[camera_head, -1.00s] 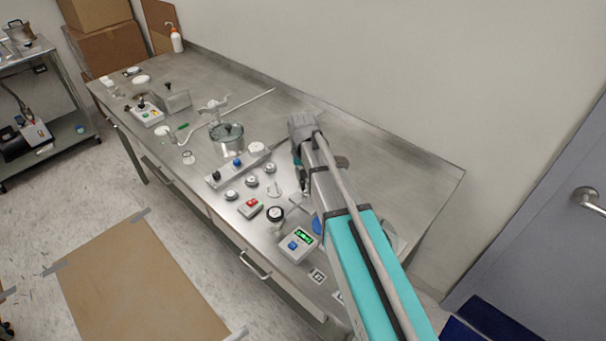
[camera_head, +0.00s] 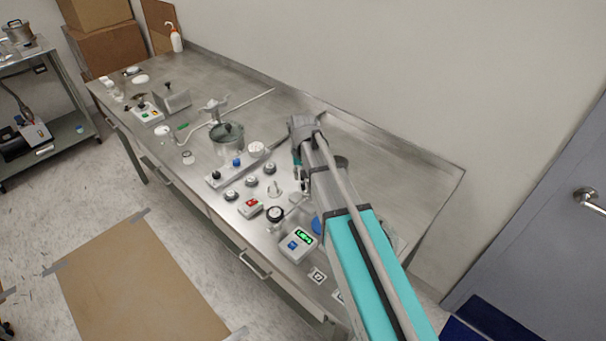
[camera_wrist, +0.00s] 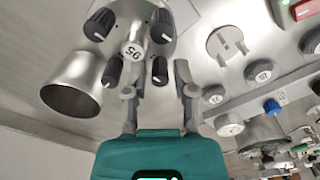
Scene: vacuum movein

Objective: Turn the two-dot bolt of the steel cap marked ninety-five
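The steel cap marked 95 (camera_wrist: 133,50) is at the top of the wrist view, with its label upside down. Black bolts sit around it: upper left (camera_wrist: 99,22), upper right (camera_wrist: 162,25), lower left (camera_wrist: 113,70) and lower right (camera_wrist: 159,69). Dots on the bolts are too small to make out. My gripper (camera_wrist: 157,82) is open, its two fingers apart. The lower-right bolt shows between the fingertips; I cannot tell whether they touch it. In the head view my gripper (camera_head: 298,168) is over the bench, and my arm hides much of what is around it.
In the head view a display box (camera_head: 298,245) and red-button box (camera_head: 250,207) are near the front. The bench's right end (camera_head: 415,180) is clear.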

